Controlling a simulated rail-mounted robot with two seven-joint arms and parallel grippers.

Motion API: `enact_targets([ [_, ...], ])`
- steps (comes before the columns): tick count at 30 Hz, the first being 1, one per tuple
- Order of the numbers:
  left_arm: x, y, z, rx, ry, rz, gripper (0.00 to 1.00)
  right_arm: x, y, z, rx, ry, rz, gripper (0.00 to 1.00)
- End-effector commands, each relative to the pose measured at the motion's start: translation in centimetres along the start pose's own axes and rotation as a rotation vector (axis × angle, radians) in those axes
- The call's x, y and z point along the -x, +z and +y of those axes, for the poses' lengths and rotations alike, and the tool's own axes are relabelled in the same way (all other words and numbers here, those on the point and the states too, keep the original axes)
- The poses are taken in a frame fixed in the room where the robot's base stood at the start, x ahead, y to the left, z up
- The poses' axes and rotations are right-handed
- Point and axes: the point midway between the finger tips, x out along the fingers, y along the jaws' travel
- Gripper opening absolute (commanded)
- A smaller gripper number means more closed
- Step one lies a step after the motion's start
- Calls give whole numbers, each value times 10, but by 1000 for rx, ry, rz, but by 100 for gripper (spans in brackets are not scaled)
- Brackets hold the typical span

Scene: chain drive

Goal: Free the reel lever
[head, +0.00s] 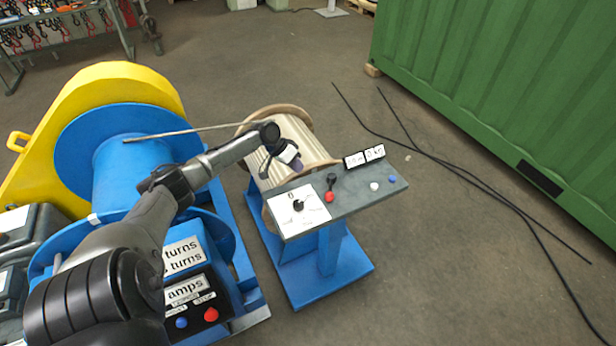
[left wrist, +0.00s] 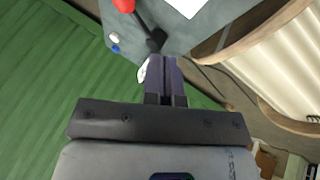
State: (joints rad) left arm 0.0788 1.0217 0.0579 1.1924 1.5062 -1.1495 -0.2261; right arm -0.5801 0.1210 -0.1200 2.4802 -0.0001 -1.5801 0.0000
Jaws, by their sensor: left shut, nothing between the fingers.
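The reel lever is a short black arm with a red knob (head: 329,197) on the grey panel of the reel stand. In the left wrist view the red knob (left wrist: 124,5) is at the top edge, and the lever's black pivot end (left wrist: 156,40) lies just beyond my fingertips. My left gripper (head: 298,164) is shut and empty, above the panel's back edge beside the cream-wound reel (head: 300,140). Its purple fingers (left wrist: 162,62) point toward the pivot; I cannot tell if they touch it. My right gripper is not in view.
The grey panel (head: 355,198) also carries a white dial plate (head: 285,210), white and blue buttons (head: 392,180) and a small display (head: 364,157). A blue and yellow winch (head: 125,85) stands left. Black cables (head: 440,160) lie on the floor before a green container (head: 500,80).

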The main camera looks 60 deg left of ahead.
Motion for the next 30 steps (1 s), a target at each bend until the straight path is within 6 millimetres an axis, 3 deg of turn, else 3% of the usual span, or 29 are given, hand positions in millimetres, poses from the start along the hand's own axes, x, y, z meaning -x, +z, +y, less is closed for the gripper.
enact_targets([
  [15, -94, 0, 0, 1, 2, 0, 0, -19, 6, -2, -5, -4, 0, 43],
  [21, -105, 2, 21, -2, 0, -2, 0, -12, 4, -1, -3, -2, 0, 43],
  [30, -114, 4, 32, 0, 0, -3, 0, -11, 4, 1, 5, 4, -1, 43],
])
